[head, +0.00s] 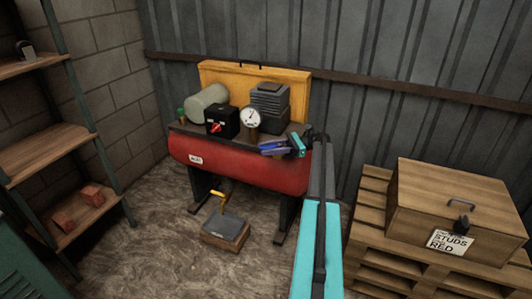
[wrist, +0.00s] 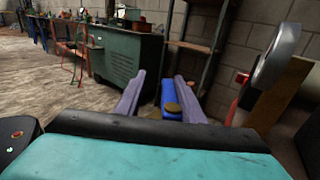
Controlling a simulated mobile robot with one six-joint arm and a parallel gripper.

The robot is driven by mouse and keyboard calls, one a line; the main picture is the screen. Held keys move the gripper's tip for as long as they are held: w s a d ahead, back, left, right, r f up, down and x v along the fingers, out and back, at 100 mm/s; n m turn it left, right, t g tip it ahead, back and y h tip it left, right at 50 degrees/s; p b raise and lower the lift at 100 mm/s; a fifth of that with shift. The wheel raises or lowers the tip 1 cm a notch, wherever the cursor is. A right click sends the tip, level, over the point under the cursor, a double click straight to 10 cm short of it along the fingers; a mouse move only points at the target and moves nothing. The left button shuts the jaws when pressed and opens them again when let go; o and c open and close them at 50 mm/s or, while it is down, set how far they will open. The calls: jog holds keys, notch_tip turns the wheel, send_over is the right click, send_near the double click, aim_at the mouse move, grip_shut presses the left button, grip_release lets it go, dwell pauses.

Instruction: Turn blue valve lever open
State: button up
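The blue valve lever (wrist: 170,92) shows in the wrist view between the two fingers of my gripper (wrist: 160,77), with a round brass-coloured piece by its near end. The fingers stand apart; a gap shows on the lever's left side. The right finger is close to the lever; I cannot tell whether they touch. In the head view my gripper (head: 268,147) is over the right end of the red tank (head: 240,174), just right of and below the gauge. The lever is hard to tell from the fingers there, and my gripper partly hides the valve.
A white dial gauge (head: 250,118), a black box with a red knob (head: 221,121) and a dark motor (head: 270,103) crowd the tank top. A wooden crate (head: 440,195) sits on a pallet at right. Shelves (head: 45,152) stand at left. A small box (head: 226,233) lies on the floor.

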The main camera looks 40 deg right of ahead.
jog(key=shift+r, duration=0.2)
notch_tip(320, 180, up, 4)
jog(key=p, duration=0.6)
jog(key=shift+s+a+f+p, duration=0.1)
jog(key=shift+f+p, duration=0.15)
jog(key=shift+p, duration=0.05)
jog(key=s+a+p, duration=0.1)
jog(key=s+p, duration=0.1)
jog(key=p, duration=0.6)
jog(key=shift+a+r, duration=0.1)
jog(key=shift+a, duration=0.1)
jog(key=s+a+p, duration=0.8)
jog(key=s+p, duration=0.2)
jog(key=p, duration=0.7)
jog(key=shift+s+r, duration=0.35)
jog(key=shift+r, duration=0.1)
dwell(0.5)
